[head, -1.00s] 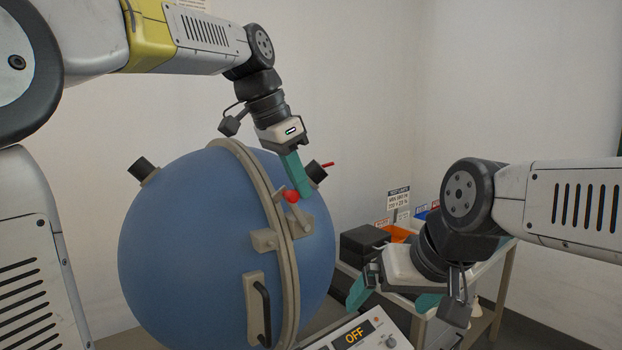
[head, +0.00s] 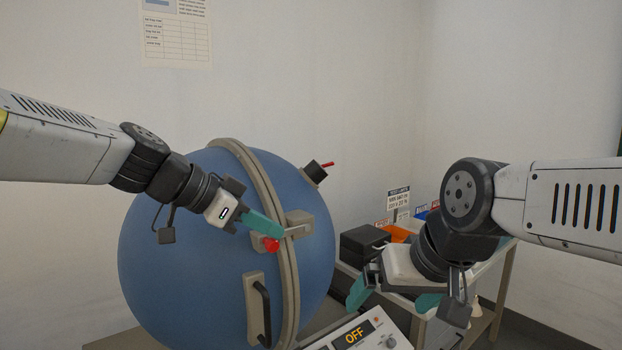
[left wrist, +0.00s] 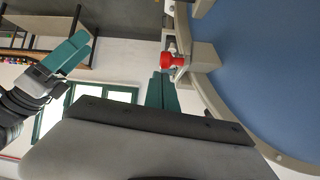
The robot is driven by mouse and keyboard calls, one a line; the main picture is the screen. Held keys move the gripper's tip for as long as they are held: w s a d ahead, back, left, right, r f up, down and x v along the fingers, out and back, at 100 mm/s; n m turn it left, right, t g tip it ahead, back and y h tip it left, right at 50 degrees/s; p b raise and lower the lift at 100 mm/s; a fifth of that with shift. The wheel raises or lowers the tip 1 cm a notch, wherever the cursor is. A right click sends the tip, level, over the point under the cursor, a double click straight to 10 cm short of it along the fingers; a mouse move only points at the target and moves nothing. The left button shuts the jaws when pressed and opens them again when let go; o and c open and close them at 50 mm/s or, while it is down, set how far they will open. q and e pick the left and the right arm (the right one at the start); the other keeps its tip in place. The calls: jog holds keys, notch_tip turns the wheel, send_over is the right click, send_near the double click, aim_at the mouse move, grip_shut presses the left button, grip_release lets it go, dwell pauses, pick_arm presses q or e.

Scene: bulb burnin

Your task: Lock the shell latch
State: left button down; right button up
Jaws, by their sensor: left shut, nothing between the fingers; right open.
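The blue sphere shell (head: 185,265) stands at the left of the head view, with a beige flange ring (head: 288,280) around it. The latch (head: 300,222) sits on the ring, and its red knob (head: 270,244) points low and to the left. The red knob also shows in the left wrist view (left wrist: 172,60). My left gripper (head: 264,228) is shut and empty, its teal fingertips close beside the knob; I cannot tell whether they touch. The block under the lever is mostly hidden. My right gripper (head: 394,297) is open and empty, right of the shell.
A black handle (head: 263,315) is on the shell's lower front. A control box (head: 355,335) reading OFF stands below right. A trolley (head: 490,318) with a black box (head: 364,240) and bins is behind my right gripper.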

pick_arm(q)
jog(key=shift+s+a+f, duration=0.1)
jog(key=shift+s+f, duration=0.05)
jog(key=shift+f, duration=0.45)
jog(key=shift+s+a+f, duration=0.1)
jog(key=shift+f, duration=0.5)
jog(key=r, duration=0.1)
jog(key=d+r, duration=0.1)
jog(key=r, duration=0.1)
jog(key=w+r, duration=0.1)
jog(key=r, duration=0.1)
jog(key=shift+d, duration=0.4)
jog(key=s+a+r, duration=0.1)
jog(key=s+a, duration=0.4)
jog(key=a, duration=0.3)
jog(key=shift+s+a+r, duration=0.15)
jog(key=shift+s, duration=0.1)
jog(key=s+f+n+y, duration=0.3)
jog(key=f+n, duration=0.3)
jog(key=s+a+f+n+y, duration=0.1)
jog(key=s+f+n+y, duration=0.2)
jog(key=f+n, duration=0.3)
jog(key=shift+a+f+y, duration=0.2)
jog(key=shift+a+y, duration=0.05)
jog(key=shift+y, duration=0.25)
